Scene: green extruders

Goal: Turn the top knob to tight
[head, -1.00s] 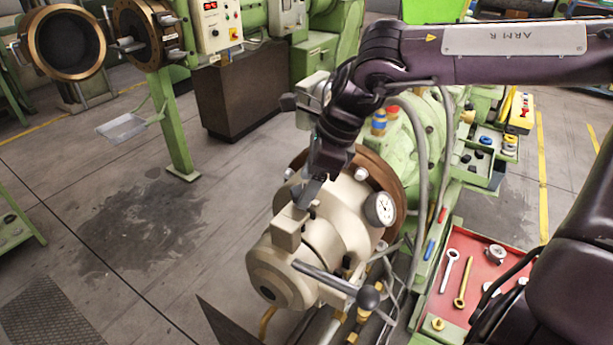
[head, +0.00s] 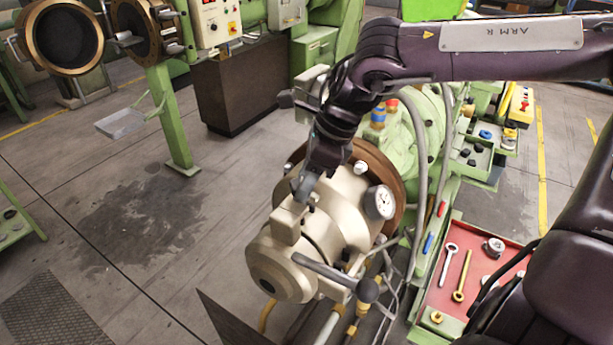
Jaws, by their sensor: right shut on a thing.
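The cream extruder head (head: 338,215) sticks out toward the lower left from a brown round flange (head: 392,178). My right gripper (head: 305,190) reaches down onto the top of this head, just behind a raised cream block (head: 288,222). It is shut on the top knob there. The knob is almost wholly hidden by the fingers, so its marking and angle cannot be read. My left gripper is not in view.
Hoses and pipes run along the right side. A red tray (head: 472,268) with wrenches lies at the lower right. The floor (head: 140,230) to the left is open.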

